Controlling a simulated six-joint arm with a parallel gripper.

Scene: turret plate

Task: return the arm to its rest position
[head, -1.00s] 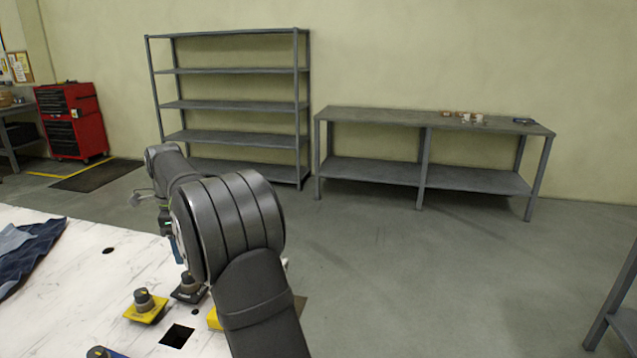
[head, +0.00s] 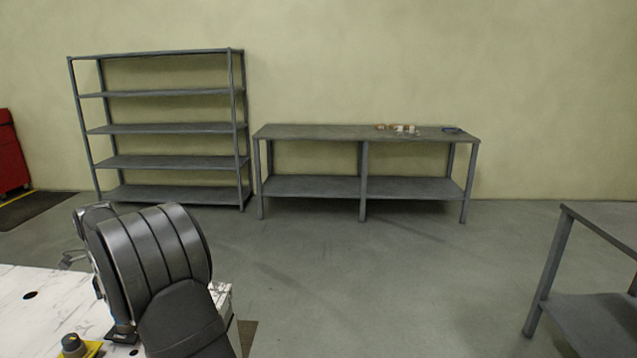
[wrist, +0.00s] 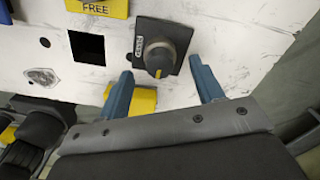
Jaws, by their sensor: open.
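My gripper (wrist: 163,88) is open, its two blue fingers apart and nothing between them in the wrist view. It hangs above the white plate (wrist: 225,28). A dark knob on a black base (wrist: 162,45) lies on the plate just beyond the fingertips, and I cannot tell the height between them. The white marbled plate also shows there (head: 55,305) at the lower left.
A yellow block (wrist: 143,101) is partly behind the left finger. A yellow "FREE" label (wrist: 100,7) and a square hole (wrist: 87,46) are nearby. A knob on a yellow base (head: 75,347) shows in the head view. Shelves (head: 160,128), a bench (head: 350,132) and open floor lie beyond.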

